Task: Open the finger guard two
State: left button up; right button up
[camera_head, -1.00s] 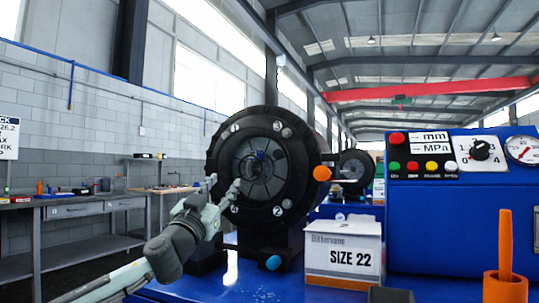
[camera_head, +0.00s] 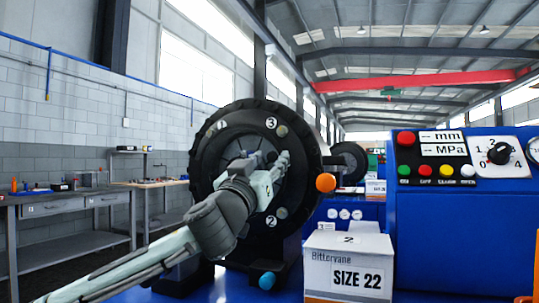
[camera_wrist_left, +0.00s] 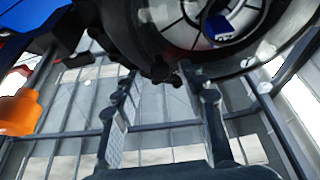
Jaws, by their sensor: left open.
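A large black round crimper head (camera_head: 310,150) stands in the middle of the head view, with number labels on its face. An orange knob (camera_head: 326,183) sticks out at its right edge; in the wrist view it shows at the left (camera_wrist_left: 18,115). A blue knob (camera_head: 267,281) sits at its foot. I cannot tell which part is finger guard two. My left gripper (camera_head: 272,160) is in front of the head's face, fingers apart and empty, and hides much of its middle. In the wrist view the open fingers (camera_wrist_left: 158,78) reach toward the head's lower rim; contact is unclear.
A white box marked SIZE 22 (camera_head: 348,267) stands right of the head, with a 2 label on top. A blue control cabinet (camera_head: 460,230) with buttons and dials fills the right side. Another crimper (camera_head: 350,160) stands behind. Grey workbenches (camera_head: 62,208) stand at the left.

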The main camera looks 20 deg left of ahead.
pick_arm(q)
jog(key=shift+w+r, duration=0.25)
jog(key=shift+w, duration=0.35)
jog(key=shift+c, duration=0.2)
grip_shut()
